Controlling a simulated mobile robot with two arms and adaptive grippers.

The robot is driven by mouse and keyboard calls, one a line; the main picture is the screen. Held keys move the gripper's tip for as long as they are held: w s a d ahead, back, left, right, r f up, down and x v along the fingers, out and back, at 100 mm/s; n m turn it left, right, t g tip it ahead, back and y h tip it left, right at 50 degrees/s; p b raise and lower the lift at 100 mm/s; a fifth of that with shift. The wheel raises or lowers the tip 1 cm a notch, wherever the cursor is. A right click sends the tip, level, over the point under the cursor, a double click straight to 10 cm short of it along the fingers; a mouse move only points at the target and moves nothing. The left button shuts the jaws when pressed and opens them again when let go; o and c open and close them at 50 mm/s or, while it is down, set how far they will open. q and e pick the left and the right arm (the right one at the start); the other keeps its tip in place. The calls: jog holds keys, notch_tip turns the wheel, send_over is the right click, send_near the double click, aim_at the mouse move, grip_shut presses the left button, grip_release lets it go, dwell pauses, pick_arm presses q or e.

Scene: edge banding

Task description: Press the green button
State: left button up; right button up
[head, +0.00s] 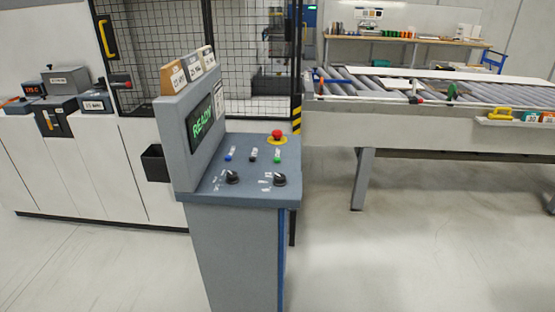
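The green button (277,160) is a small round button on the sloped top of a grey control console (240,178) in the middle of the head view. A black button (253,159) and a blue button (228,158) sit to its left. A red emergency stop (277,137) on a yellow base is just behind it. Two black rotary knobs, one on the left (232,177) and one on the right (280,180), are in front of the buttons. The console screen (200,120) reads READY in green. Neither of my grippers is in view.
A roller conveyor (430,124) stands to the right behind the console. A white machine (85,170) with a black mesh guard (150,45) is at the left and back. A black bin (155,163) sticks out left of the console. The floor (400,260) at the front right is clear.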

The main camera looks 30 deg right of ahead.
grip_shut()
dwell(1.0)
